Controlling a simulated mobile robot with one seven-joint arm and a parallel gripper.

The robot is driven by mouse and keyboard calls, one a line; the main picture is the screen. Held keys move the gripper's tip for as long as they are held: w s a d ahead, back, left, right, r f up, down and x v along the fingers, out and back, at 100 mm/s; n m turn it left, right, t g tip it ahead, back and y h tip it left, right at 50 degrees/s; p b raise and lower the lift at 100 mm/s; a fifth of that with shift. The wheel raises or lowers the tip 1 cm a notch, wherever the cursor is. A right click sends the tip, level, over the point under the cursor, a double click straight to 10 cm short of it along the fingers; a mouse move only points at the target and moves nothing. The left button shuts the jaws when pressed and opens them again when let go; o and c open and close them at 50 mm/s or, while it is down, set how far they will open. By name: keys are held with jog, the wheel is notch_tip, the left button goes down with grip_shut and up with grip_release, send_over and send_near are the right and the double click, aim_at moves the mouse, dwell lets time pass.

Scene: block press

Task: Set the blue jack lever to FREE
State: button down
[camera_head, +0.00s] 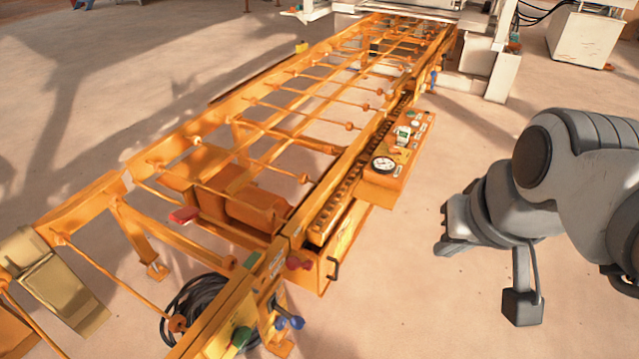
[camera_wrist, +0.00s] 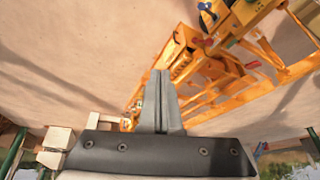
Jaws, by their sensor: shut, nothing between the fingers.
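A blue-knobbed lever (camera_head: 290,322) is low at the near end of the orange conveyor frame (camera_head: 318,262) in the head view. A blue part also shows at the top of the wrist view (camera_wrist: 207,14). Another small blue part (camera_head: 434,78) is farther along the frame's right side. I cannot read any lever marking or tell its setting. My gripper (camera_head: 447,232) is over the floor right of the frame, apart from the levers. Its fingers are together and empty in the wrist view (camera_wrist: 160,76).
A control panel (camera_head: 398,160) with a gauge juts from the frame's right side. Red knobs (camera_head: 298,263) and a green knob (camera_head: 241,337) are at the near end. A black cable coil (camera_head: 197,303) lies beneath. Floor (camera_head: 400,290) between frame and arm is clear.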

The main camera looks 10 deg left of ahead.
jog(key=w+a+f+m+g+y+b, duration=0.1)
jog(key=w+a+f+g+y+b, duration=0.15)
jog(key=f, duration=0.45)
jog(key=w+a+f+m+g+y+b, duration=0.1)
jog(key=w+a+f+m+g+b, duration=0.1)
jog(key=w+f+b, duration=0.3)
jog(key=w+a+f+m+g+y, duration=0.1)
jog(key=w+a+f+g+y, duration=0.15)
jog(key=f, duration=0.55)
jog(key=m+t+y+b, duration=0.8)
jog(key=m+b, duration=0.7)
jog(key=m, duration=0.5)
send_near(288, 316)
jog(key=s+d+f+y, duration=0.1)
jog(key=d+f, duration=0.3)
jog(key=f, duration=0.6)
jog(key=shift+s+g, duration=0.3)
jog(key=shift+s, duration=0.2)
jog(key=shift+d, duration=0.1)
jog(key=b+x, duration=0.3)
jog(key=x, duration=0.7)
jog(key=shift+w+d+r, duration=0.1)
jog(key=shift+d+r, duration=0.15)
jog(key=shift+r, duration=0.7)
jog(key=shift+w+d+r, duration=0.1)
jog(key=shift+d+r, duration=0.15)
jog(key=shift+r, duration=0.75)
